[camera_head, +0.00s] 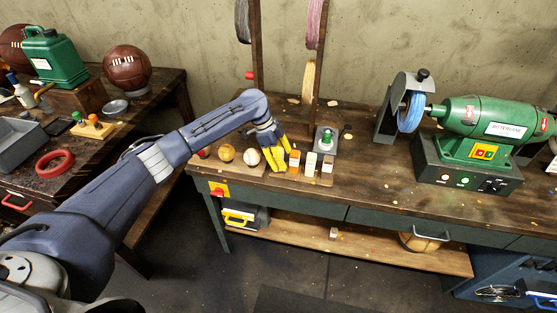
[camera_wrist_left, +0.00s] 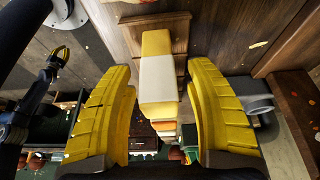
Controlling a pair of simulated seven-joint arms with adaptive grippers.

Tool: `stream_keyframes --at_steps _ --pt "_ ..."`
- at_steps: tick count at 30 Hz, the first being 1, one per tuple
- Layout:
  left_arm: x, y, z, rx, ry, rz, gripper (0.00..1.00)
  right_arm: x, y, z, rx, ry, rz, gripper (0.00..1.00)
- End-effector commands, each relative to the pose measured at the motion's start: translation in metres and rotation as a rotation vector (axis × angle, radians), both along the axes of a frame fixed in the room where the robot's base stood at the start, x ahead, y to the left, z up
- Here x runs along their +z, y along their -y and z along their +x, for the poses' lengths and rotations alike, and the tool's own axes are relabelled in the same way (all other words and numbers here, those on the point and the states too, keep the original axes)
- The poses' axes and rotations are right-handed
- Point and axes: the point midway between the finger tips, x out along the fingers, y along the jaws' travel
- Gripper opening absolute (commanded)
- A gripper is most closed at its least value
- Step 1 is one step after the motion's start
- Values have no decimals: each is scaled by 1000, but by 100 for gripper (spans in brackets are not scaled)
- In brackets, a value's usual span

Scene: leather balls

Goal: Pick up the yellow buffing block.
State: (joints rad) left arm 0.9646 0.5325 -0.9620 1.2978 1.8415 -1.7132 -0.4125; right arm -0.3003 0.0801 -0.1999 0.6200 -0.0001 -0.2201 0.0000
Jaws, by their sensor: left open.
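My left gripper (camera_head: 272,155) is over the front left part of the workbench, beside a row of small blocks; its yellow fingers are open. In the left wrist view a block with yellow ends and a white band (camera_wrist_left: 158,78) shows between the spread fingers, with space on both sides. In the head view the row has an orange-and-white block (camera_head: 294,161), a cream-and-yellow block (camera_head: 311,162) and another pale yellow block (camera_head: 327,164). I cannot tell surely which one lies between the fingers. A dark arm with yellow fingertips, seemingly my right gripper (camera_wrist_left: 61,54), shows small in the wrist view.
Two small balls (camera_head: 227,153) sit left of the gripper. A green-topped bottle (camera_head: 327,138) stands behind the blocks. A wooden rack rises behind my wrist. A green buffing machine (camera_head: 490,125) fills the bench's right side. The bench middle is mostly clear.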

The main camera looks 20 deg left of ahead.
Motion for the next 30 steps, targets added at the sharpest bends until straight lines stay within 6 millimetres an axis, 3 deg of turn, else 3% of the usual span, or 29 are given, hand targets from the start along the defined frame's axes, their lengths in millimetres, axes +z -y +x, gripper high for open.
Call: stream_keyframes --at_steps 2,15,30 --pt "0 0 0 0 0 0 53 0 0 0 0 0 0 0" --pt "0 0 0 0 0 0 3 0 0 0 0 0 0 0" --pt "5 0 0 -1 1 1 2 0 0 0 0 0 0 0"
